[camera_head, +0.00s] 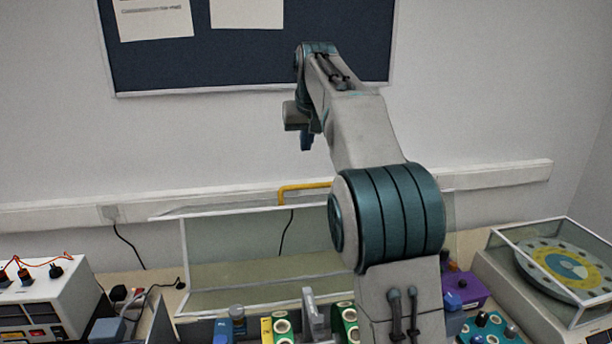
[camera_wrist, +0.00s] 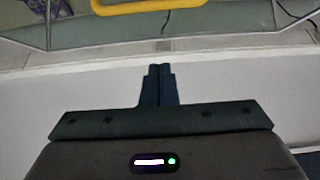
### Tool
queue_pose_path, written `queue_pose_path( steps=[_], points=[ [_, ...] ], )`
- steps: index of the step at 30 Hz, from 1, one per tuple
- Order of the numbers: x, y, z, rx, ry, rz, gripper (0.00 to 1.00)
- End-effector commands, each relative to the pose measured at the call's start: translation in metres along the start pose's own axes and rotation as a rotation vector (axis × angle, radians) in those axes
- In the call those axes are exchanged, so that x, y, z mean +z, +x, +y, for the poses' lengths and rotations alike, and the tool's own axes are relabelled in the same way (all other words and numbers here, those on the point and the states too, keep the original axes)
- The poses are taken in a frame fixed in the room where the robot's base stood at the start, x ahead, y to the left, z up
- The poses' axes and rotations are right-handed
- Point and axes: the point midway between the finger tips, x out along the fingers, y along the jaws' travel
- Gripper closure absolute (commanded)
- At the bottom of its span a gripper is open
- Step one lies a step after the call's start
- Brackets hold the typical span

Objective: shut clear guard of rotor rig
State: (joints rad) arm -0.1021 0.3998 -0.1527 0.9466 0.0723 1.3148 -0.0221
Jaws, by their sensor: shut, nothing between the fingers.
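The clear guard (camera_head: 235,255) of the rotor rig stands raised behind the rig in the head view, a pale-framed transparent panel. Its yellow handle (camera_head: 291,190) is at the top edge, partly hidden by my arm. The rotor rig shows at the bottom, with yellow (camera_head: 267,331) and green (camera_head: 349,322) parts; my arm hides some of it. My gripper (camera_head: 306,143) is shut and empty, pointing down, above the handle. In the wrist view, the shut fingers (camera_wrist: 160,69) are apart from the handle (camera_wrist: 158,6), which shows at the top edge over the guard (camera_wrist: 75,34).
A white instrument box (camera_head: 50,290) with knobs and red leads stands at left. A turntable device under a clear cover (camera_head: 565,262) stands at right. A purple box (camera_head: 463,289) is beside the rig. A wall and wall trunking (camera_head: 505,174) lie behind the guard.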

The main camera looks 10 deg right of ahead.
Motion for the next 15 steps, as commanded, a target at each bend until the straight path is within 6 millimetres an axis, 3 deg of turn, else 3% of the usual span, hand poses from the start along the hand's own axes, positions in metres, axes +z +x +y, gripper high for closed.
queue_pose_path(
  steps=[5,15],
  points=[
    [0.0,0.021,0.0,0.0,0.0,-0.004,1.0],
    [0.0,0.093,0.0,0.001,-0.001,-0.006,1.0]
  ],
)
